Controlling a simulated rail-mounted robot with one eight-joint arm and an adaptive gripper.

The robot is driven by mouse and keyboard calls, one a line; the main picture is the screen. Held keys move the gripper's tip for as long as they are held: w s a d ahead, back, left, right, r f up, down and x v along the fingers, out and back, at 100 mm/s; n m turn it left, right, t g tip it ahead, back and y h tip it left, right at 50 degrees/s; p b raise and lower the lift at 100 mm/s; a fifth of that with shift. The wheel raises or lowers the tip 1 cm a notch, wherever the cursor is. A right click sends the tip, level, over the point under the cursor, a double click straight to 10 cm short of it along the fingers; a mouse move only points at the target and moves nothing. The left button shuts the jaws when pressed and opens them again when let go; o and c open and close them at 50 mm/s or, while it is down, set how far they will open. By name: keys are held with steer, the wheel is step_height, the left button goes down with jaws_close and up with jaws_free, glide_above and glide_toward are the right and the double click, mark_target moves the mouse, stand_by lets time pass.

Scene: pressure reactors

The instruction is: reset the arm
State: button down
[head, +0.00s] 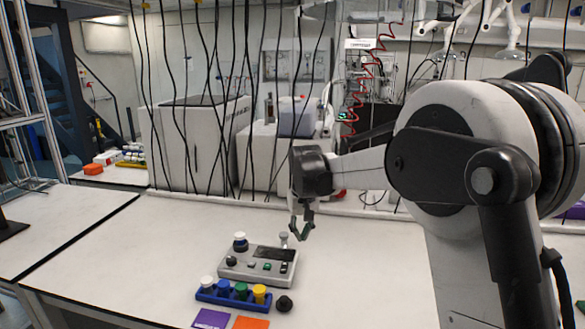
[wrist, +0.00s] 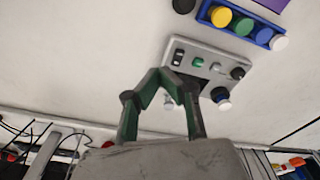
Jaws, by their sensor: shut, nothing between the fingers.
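My arm reaches in from the right in the head view. My gripper (head: 300,232) hangs above the white table, fingers pointing down, behind and to the right of the grey control box. In the wrist view my gripper (wrist: 168,80) has its fingertips drawn together, with nothing held between them. The grey control box (head: 260,264) has a dark display, buttons and knobs. It also shows in the wrist view (wrist: 210,68), beyond the fingers. The gripper appears apart from the box, though the exact gap is hard to judge.
A blue rack (head: 232,297) holds several vials with white, blue, green and yellow caps. A black knob-like piece (head: 284,304) stands beside it. Purple (head: 211,318) and orange (head: 250,323) squares lie in front. Black cables hang behind. The table right of the box is clear.

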steer(key=s+d+r+t+b, duration=0.1)
steer(key=s+d+r, duration=0.25)
steer(key=s, duration=0.25)
steer(key=s+d+r+m+t, duration=0.1)
steer(key=s+d+r, duration=0.25)
steer(key=s, duration=0.25)
steer(key=s+d+r+t+b, duration=0.1)
steer(key=s+d+r, duration=0.1)
steer(key=s+d, duration=0.3)
steer(key=s+d+f+t, duration=0.1)
steer(key=s+f, duration=0.1)
steer(key=s, duration=0.5)
steer(key=s+d+f+m+t+b, duration=0.1)
steer(key=s+d+f, duration=0.1)
steer(key=s, duration=0.5)
steer(key=s+d+f+m+t, duration=0.1)
steer(key=s+d+f, duration=0.1)
steer(key=s, duration=0.5)
steer(key=shift+s+d+f, duration=0.2)
steer(key=shift+d+f, duration=0.05)
steer(key=shift+f, duration=0.2)
